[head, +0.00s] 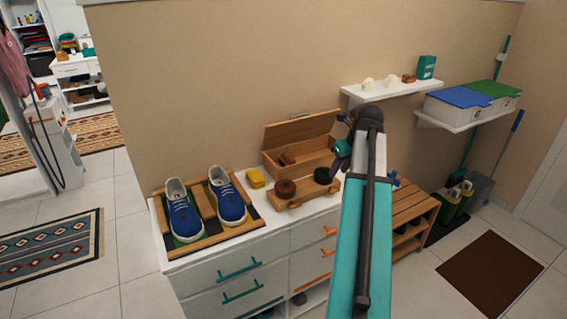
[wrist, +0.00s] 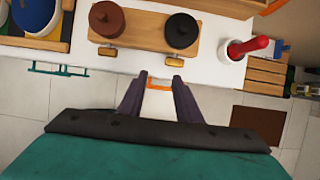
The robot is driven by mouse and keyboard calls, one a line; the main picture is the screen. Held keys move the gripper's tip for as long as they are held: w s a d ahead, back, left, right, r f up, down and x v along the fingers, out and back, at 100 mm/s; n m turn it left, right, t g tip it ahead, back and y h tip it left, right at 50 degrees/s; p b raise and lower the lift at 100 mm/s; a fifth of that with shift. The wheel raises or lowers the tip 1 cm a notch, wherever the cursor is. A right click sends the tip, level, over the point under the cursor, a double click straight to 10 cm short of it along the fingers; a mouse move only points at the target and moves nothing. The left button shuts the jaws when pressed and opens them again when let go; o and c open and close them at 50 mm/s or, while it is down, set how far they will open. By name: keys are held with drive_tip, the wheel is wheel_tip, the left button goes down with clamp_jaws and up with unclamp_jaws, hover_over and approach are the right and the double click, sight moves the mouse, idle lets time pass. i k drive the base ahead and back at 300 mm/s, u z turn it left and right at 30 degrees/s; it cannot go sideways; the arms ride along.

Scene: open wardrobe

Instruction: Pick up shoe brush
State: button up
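My gripper (wrist: 163,80) is open and empty in the wrist view, its two dark fingers apart. In the head view my gripper (head: 342,158) is above the dresser's right part, partly hidden by my arm. I cannot tell for sure which thing is the shoe brush. A small brown wooden piece (head: 287,159) lies in the open wooden box (head: 313,163) at the wall; it may be a brush. A red handle (wrist: 250,46) stands in a white cup (wrist: 234,56) right of the gripper in the wrist view; its lower end is hidden.
A brown round tin (head: 285,189) and a black round tin (head: 323,175) sit on a wooden stand (head: 301,195) in front of the box. A yellow block (head: 256,178) and blue shoes (head: 228,203) are further left. A shelf (head: 390,92) hangs above.

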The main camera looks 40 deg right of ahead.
sight(286, 159)
drive_tip(key=i, duration=0.85)
drive_tip(key=z, duration=0.05)
